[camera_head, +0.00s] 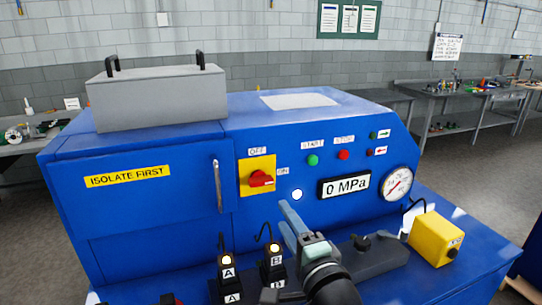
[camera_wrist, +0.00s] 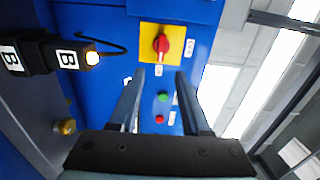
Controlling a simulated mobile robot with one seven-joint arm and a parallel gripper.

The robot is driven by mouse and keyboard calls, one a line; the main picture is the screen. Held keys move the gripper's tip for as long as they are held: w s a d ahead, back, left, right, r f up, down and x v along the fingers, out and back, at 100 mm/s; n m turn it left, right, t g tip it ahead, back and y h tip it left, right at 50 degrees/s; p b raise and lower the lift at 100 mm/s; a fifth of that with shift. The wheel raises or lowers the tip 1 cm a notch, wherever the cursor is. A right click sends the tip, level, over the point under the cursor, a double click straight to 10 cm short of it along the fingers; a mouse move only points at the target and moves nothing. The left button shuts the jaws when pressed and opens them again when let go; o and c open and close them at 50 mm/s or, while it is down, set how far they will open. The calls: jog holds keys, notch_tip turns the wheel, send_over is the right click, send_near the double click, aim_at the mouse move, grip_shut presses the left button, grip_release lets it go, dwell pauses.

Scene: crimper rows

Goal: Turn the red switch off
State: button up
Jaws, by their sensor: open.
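The red switch (camera_head: 261,179) is a rotary knob on a yellow plate (camera_head: 247,166) on the front of the blue machine. Its handle lies level, towards the ON label (camera_head: 283,171) at the right; the OFF label (camera_head: 257,151) is above the plate. My gripper (camera_head: 287,215) is below and right of the switch, apart from it. In the wrist view the red switch (camera_wrist: 162,45) shows ahead of my gripper (camera_wrist: 158,78), beyond the fingertips. The fingers are spread with nothing between them.
Green (camera_head: 313,160) and red (camera_head: 344,155) buttons, a 0 MPa display (camera_head: 344,186) and a gauge (camera_head: 397,184) lie right of the switch. Lit black units marked A (camera_head: 227,272) and B (camera_head: 276,262) stand below. A yellow box (camera_head: 435,238) sits on the right ledge.

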aim_at(262, 184)
jog(key=p+x, duration=0.2)
jog(key=x, duration=1)
jog(key=shift+w+a, duration=0.1)
jog(key=shift+a, duration=0.1)
grip_shut()
